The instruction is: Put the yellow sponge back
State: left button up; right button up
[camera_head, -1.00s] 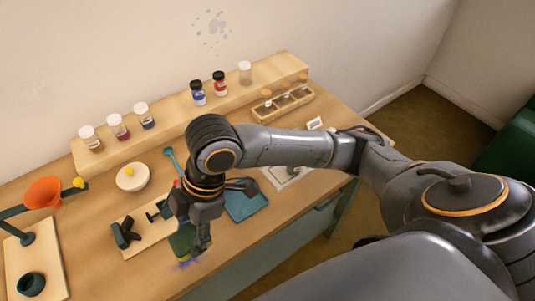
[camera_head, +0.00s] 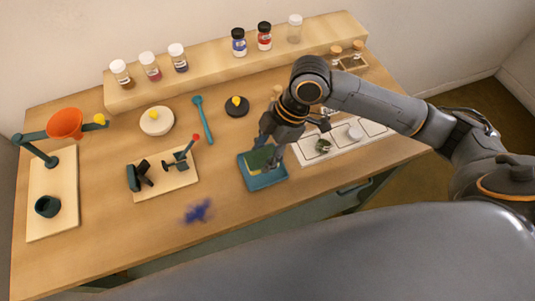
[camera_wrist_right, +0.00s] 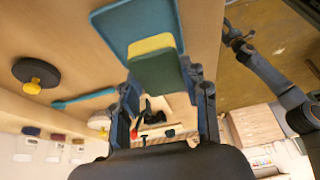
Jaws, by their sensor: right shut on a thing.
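The yellow sponge (camera_head: 259,159) has a dark green side. In the right wrist view the sponge (camera_wrist_right: 153,44) shows its yellow strip beside the green face. My right gripper (camera_head: 272,150) points down and is shut on the sponge; its fingers (camera_wrist_right: 165,88) are on either side of it. The sponge is over the blue tray (camera_head: 268,182), within its outline in the head view. The tray's rim (camera_wrist_right: 108,18) shows behind the sponge in the wrist view. I cannot tell whether the sponge touches the tray. My left gripper is not in view.
A blue pigment smear (camera_head: 198,211) lies on the bare table front. A board with dark tools (camera_head: 163,182) is left of the tray, a white sheet (camera_head: 345,148) right. A teal spoon (camera_head: 203,120) and black lidded pot (camera_head: 237,106) are behind. Jars stand on the shelf (camera_head: 205,75).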

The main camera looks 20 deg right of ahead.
aim_at(267, 158)
jog(key=shift+w+d+f, duration=0.2)
jog(key=shift+w+f, duration=0.2)
jog(key=shift+f, duration=0.2)
jog(key=f, duration=0.2)
jog(key=f+p, duration=0.1)
jog(key=shift+w+d, duration=0.25)
jog(key=shift+d, duration=0.05)
jog(key=shift+f, duration=0.5)
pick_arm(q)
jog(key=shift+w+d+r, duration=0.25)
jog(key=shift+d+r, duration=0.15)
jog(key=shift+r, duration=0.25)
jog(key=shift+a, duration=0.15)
pick_arm(e)
jog(key=shift+f, duration=0.1)
jog(key=o, duration=1)
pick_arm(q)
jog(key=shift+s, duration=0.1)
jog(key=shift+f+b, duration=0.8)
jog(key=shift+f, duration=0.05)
pick_arm(e)
jog(key=v, duration=1.2)
